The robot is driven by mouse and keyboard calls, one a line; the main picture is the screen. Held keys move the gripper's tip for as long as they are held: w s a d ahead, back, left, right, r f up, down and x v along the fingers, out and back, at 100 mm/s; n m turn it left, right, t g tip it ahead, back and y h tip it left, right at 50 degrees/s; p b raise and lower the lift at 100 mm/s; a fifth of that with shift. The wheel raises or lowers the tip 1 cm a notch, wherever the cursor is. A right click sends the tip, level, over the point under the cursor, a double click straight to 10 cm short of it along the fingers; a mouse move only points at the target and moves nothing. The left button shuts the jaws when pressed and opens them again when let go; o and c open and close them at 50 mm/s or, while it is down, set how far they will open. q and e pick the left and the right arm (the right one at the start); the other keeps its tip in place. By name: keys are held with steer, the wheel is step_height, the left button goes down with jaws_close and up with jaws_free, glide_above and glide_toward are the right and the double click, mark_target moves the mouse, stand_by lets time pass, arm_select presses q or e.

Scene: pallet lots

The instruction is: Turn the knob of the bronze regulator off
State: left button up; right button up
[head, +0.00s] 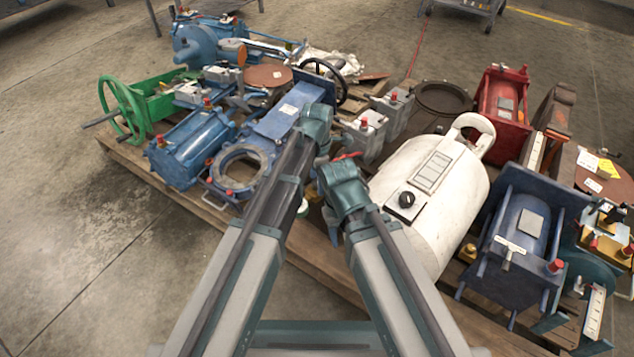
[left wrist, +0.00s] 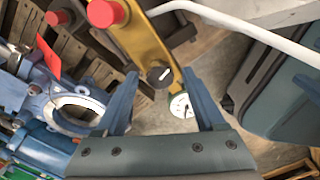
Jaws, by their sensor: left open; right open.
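In the left wrist view the bronze regulator is a yellow-brown bar-shaped body (left wrist: 143,42) with red caps (left wrist: 105,13), a black knob (left wrist: 160,76) and a white round gauge (left wrist: 181,105). The knob bears a pale pointer line slanting to the upper right. My left gripper (left wrist: 159,78) is open, and the knob shows between its fingertips; how far apart in depth they are I cannot tell. In the head view my left gripper (head: 318,125) and my right gripper (head: 343,180) are seen from behind, fingers hidden. My arms hide the regulator there.
A white tank (head: 425,215) with its own black knob (head: 406,200) stands close right of my right gripper. A blue flanged part (head: 240,170) lies to the left. The pallet is crowded.

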arm_select(q)
jaws_close()
